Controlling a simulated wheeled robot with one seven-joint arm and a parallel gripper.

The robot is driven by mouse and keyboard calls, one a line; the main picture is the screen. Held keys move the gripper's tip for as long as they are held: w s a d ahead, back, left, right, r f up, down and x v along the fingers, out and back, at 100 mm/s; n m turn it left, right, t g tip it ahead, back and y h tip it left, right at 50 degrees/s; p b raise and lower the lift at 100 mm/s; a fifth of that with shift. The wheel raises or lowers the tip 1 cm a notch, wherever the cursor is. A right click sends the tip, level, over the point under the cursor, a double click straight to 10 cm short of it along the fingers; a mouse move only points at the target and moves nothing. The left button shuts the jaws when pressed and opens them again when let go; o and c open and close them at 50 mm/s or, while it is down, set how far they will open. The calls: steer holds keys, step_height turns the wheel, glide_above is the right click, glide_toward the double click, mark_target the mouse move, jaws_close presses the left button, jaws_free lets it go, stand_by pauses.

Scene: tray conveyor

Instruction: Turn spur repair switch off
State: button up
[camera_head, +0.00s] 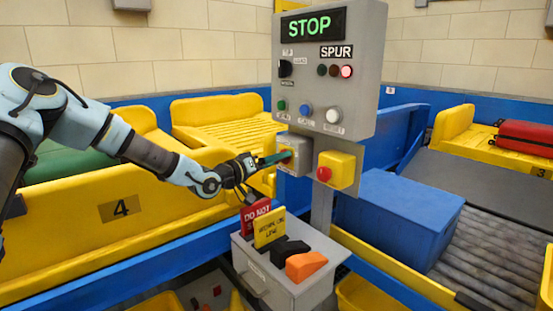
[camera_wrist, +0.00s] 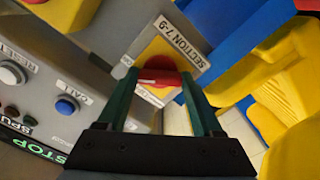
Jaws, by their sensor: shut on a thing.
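The repair switch is a red rotary handle (camera_wrist: 160,78) on a yellow plate (camera_wrist: 160,48) labelled "SECTION 7-9" in the wrist view. In the head view its grey box (camera_head: 300,150) sits on the left of the post, under the control panel, and the red handle (camera_head: 288,155) is partly hidden by my fingers. My gripper (camera_head: 278,158) reaches it from the left. In the wrist view my gripper (camera_wrist: 159,80) has one green finger at each end of the handle, shut on it. I cannot tell the handle's on or off marks.
The panel (camera_head: 330,75) shows a green "STOP" and a lit red lamp (camera_head: 346,71) under "SPUR". A red button on a yellow box (camera_head: 337,170) is just right of the switch. A grey bin (camera_head: 290,290) with signs and wedges stands below. A blue crate (camera_head: 400,215) is right.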

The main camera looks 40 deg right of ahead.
steer(key=n, duration=1)
steer(key=shift+f+n, duration=0.1)
steer(key=shift+n, duration=0.3)
stand_by(0.3)
steer(key=o, duration=1.4)
steer(key=shift+c, duration=0.2)
steer(key=shift+a, duration=0.1)
steer(key=a+b, duration=0.2)
steer(key=a, duration=0.8)
steer(key=shift+w+a+b, duration=0.3)
steer(key=shift+b, duration=0.1)
